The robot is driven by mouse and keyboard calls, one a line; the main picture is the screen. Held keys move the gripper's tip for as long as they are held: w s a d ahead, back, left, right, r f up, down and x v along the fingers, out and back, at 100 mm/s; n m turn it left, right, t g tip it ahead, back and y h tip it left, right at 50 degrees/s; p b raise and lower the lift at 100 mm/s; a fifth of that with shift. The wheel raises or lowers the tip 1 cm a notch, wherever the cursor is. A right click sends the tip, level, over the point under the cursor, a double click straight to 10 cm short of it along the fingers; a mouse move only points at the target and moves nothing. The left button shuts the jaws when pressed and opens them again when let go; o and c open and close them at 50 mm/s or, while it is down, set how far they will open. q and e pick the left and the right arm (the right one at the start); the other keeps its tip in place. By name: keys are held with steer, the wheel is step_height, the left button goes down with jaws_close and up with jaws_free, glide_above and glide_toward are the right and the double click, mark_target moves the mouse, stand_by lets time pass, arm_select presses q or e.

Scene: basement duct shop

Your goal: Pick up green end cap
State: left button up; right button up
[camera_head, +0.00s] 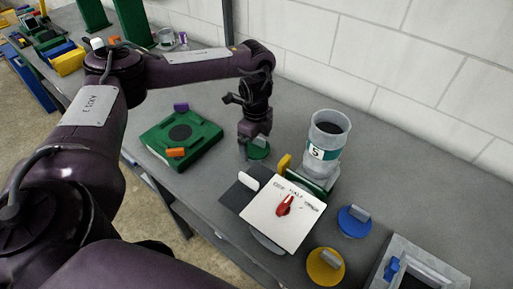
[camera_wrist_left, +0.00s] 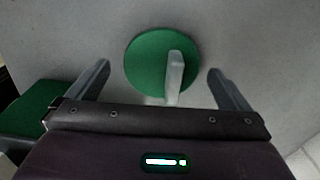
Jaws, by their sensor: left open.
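The green end cap (camera_head: 258,151) is a round green disc with an upright grey tab, lying flat on the grey table. It also shows in the left wrist view (camera_wrist_left: 146,62), its grey tab standing between and slightly beyond the fingertips. My left gripper (camera_head: 247,150) is over the cap in the head view and partly hides it. In the left wrist view my left gripper (camera_wrist_left: 160,72) is open, with a finger on either side of the cap and gaps to both. My right gripper is not in view.
A green box (camera_head: 206,139) with orange and purple tabs stands left of the cap. A white dial panel (camera_head: 284,214) with a red knob and a clear canister (camera_head: 327,140) stand to the right. Blue (camera_head: 355,221) and yellow (camera_head: 325,266) caps lie nearer.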

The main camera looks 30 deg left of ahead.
mark_target(256, 148)
arm_select(q)
steer(key=shift+w+f, duration=0.1)
steer(key=shift+f, duration=1.15)
steer(key=c, duration=1)
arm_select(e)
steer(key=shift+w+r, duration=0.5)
arm_select(q)
steer(key=shift+r, duration=0.1)
